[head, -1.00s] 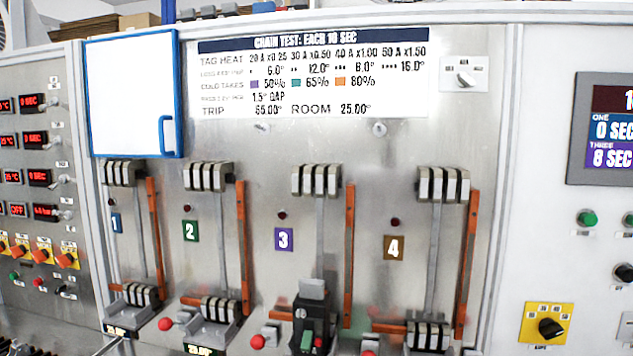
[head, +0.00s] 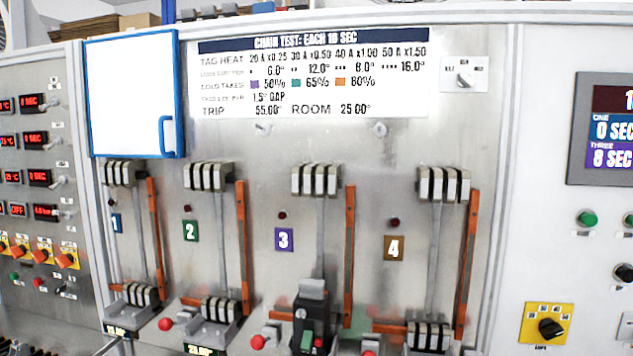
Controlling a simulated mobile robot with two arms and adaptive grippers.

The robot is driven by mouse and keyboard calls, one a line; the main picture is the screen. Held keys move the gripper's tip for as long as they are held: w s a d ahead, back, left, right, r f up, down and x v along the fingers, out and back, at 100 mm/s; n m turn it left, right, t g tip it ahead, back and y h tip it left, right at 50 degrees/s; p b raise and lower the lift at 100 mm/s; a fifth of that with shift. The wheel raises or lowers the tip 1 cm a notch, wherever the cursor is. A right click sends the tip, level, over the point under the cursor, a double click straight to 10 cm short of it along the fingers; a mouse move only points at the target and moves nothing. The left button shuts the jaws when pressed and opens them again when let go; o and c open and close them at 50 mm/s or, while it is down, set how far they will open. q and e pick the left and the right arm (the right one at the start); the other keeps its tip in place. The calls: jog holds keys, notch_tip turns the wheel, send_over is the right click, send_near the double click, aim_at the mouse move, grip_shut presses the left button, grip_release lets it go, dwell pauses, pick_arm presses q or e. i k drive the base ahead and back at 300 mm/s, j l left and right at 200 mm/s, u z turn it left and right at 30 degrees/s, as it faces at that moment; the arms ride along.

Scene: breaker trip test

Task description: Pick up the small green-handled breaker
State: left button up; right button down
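A dark breaker (head: 313,322) with a small green part low on its front sits at station 3, at the bottom middle of the head view. Its top is a grey block, and its lower end is cut off by the picture edge. I cannot tell whether the green part is its handle. A faint green patch (head: 362,317) shows on the panel just right of it. Neither of my grippers is in view.
Stations with number plates 1 to 4, such as plate 4 (head: 394,247), line the metal panel. Orange bars (head: 349,255) and red knobs (head: 258,342) stick out near the breaker. A blue-framed white board (head: 132,95) hangs upper left. A yellow-plated dial (head: 549,327) is lower right.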

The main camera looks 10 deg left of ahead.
aim_at(311, 297)
jog(key=j+z, duration=0.25)
jog(key=z, duration=0.2)
jog(key=k+j+z, duration=0.1)
jog(key=j+z, duration=0.15)
jog(key=z, duration=0.2)
